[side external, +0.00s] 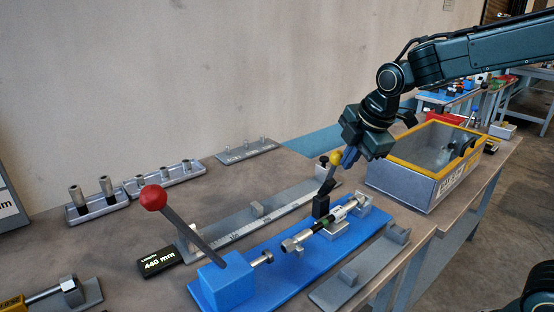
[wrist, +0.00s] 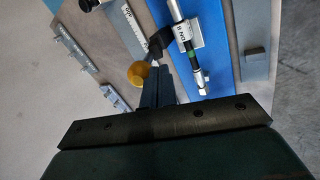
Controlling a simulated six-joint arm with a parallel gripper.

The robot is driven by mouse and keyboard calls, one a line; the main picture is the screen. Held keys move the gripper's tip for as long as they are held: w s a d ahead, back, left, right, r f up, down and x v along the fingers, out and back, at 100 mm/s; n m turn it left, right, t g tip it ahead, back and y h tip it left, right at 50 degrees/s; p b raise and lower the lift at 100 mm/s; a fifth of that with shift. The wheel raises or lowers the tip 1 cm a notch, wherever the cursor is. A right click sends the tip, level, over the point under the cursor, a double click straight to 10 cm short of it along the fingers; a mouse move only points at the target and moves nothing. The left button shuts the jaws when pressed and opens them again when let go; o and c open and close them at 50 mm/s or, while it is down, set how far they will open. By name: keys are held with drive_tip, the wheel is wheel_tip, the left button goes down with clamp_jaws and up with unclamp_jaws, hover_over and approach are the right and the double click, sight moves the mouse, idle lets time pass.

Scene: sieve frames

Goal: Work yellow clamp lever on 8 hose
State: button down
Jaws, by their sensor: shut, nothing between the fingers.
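The yellow clamp lever knob (side external: 336,159) tops a dark lever that leans up to the right from a black clamp on the blue base plate (side external: 285,290). In the wrist view the yellow knob (wrist: 139,73) is just left of my fingertips. My gripper (side external: 348,158) is shut and empty, its blue fingers pointing down close beside the knob on its right; I cannot tell whether they touch it. The hose (side external: 337,214), dark with a green band and metal end fittings, lies along the blue plate below the lever. Its white tag (wrist: 184,31) shows in the wrist view, only partly readable.
A red-knobbed lever (side external: 153,197) rises from a blue block at the plate's left end. A 440 mm display (side external: 160,261) and grey ruler plate lie behind. Grey fixture plates (side external: 358,275) and racks of fittings (side external: 97,203) lie around.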

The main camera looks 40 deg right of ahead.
drive_tip(key=shift+w+r+g, duration=0.25)
drive_tip(key=shift+w+g, duration=0.3)
drive_tip(key=shift+w, duration=0.2)
drive_tip(key=shift+w+r+g, duration=0.25)
drive_tip(key=shift+w+g, duration=0.35)
drive_tip(key=shift+w, duration=0.15)
drive_tip(key=shift+w+r+g, duration=0.25)
drive_tip(key=shift+w+g, duration=0.3)
drive_tip(key=shift+w, duration=0.7)
drive_tip(key=shift+w+r, duration=0.2)
drive_tip(key=shift+w, duration=0.5)
wheel_tip(320, 180, up, 7)
hover_over(334, 152)
drive_tip(key=w, duration=0.2)
drive_tip(key=shift+s+a+r, duration=0.1)
drive_tip(key=shift+a+r, duration=0.1)
